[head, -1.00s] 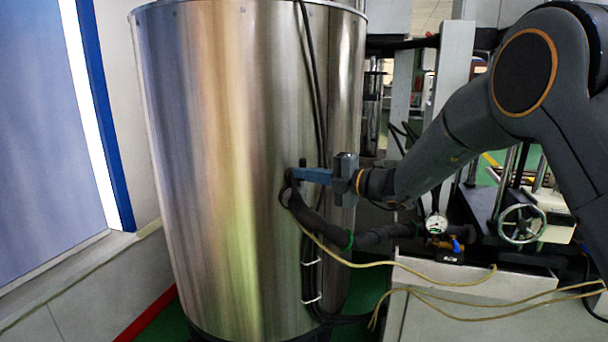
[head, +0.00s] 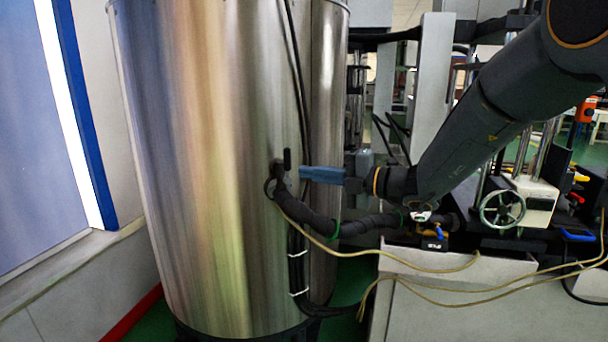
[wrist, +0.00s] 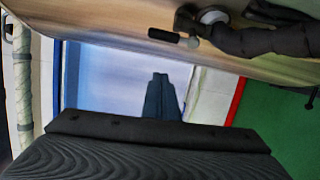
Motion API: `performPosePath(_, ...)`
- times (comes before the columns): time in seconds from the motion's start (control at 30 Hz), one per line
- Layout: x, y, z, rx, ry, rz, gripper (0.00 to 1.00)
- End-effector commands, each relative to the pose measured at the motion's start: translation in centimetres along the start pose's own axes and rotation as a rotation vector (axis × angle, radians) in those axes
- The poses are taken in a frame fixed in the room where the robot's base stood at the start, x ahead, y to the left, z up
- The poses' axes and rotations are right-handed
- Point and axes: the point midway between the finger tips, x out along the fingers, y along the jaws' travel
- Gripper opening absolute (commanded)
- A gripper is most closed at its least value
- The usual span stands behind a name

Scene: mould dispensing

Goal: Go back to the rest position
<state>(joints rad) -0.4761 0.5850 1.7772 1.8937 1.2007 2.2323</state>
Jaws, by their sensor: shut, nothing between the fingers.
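My gripper (head: 303,174) is at the right side of the large steel tank (head: 200,170) in the head view. Its blue fingers are together with nothing between them, and they point left toward the tank. A short dark handle (head: 287,159) stands on the tank's hose outlet just left of the fingertips. A small gap shows between the fingertips and this handle. In the wrist view my gripper's fingers (wrist: 158,76) stick up past the dark wrist body. The tank's wall (wrist: 110,25) and the dark handle (wrist: 163,36) are along the top of that view.
A black hose (head: 345,226) runs right from the tank outlet, with thin yellow tubes (head: 400,253) hanging below it. A machine with a handwheel (head: 502,209) stands at the right, under my arm. A blue-framed window panel (head: 80,120) is at the left.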

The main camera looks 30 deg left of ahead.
Motion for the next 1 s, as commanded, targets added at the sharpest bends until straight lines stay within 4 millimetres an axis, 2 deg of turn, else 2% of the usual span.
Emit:
performPosePath(0.43, -0.1, 0.0, 0.1, -0.001, -0.001, -0.001, 0.0)
performPosePath(0.57, -1.2, -1.0, -0.4, -0.069, 0.01, -0.047, 0.0)
performPosePath(0.67, -3.8, -3.3, -1.6, -0.231, 0.051, -0.152, 0.0)
performPosePath(0.77, -8.2, -6.8, -3.6, -0.48, 0.144, -0.3, 0.0)
performPosePath(0.9, -15.8, -11.9, -6.9, -0.865, 0.357, -0.488, 0.0)
performPosePath(0.97, -19.2, -13.8, -8.3, -1.024, 0.471, -0.548, 0.0)
performPosePath(1.0, -21.6, -14.9, -9.2, -1.129, 0.554, -0.58, 0.0)
